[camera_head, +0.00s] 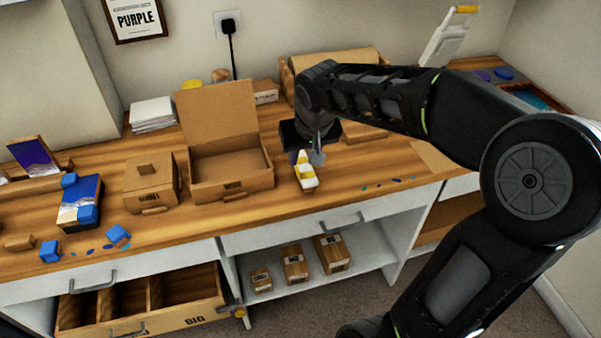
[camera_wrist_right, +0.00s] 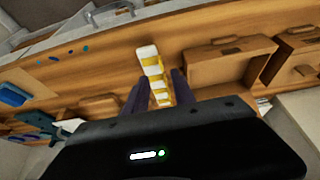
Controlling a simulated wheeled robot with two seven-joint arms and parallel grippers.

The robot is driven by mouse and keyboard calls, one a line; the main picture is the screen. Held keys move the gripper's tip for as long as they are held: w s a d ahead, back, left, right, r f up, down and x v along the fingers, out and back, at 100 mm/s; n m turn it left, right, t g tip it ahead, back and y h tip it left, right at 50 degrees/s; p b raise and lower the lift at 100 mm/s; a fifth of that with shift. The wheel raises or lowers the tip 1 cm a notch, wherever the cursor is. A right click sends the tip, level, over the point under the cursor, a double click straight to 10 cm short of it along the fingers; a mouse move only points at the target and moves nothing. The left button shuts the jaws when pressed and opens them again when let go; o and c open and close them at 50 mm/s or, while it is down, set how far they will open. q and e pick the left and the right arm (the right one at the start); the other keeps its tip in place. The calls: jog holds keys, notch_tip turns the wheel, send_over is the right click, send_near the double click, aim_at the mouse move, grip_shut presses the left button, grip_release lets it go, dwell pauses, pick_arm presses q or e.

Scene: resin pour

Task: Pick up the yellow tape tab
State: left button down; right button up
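A narrow white piece with yellow bands, which looks like the yellow tape tab or its holder, (camera_head: 306,178) is near the table's front edge. In the right wrist view the striped piece (camera_wrist_right: 153,65) runs between the two dark fingers. My right gripper (camera_head: 308,157) is over the table, pointing down, its fingers on either side of the piece. In the right wrist view the gripper (camera_wrist_right: 160,85) shows little or no gap beside the piece; I cannot tell whether the fingers press on it. My left gripper is not in view.
An open cardboard box (camera_head: 232,188) and a smaller closed box (camera_head: 150,183) stand left of the gripper. Small blue chips (camera_head: 380,184) lie to its right. Blue blocks (camera_head: 50,250) and a blue pack (camera_head: 78,205) are at the left. A drawer with compartments (camera_head: 150,305) is open below.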

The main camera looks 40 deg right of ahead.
aim_at(299, 170)
jog(key=shift+x, duration=1.2)
jog(key=shift+p+x, duration=0.3)
jog(key=shift+x, duration=2.3)
grip_shut()
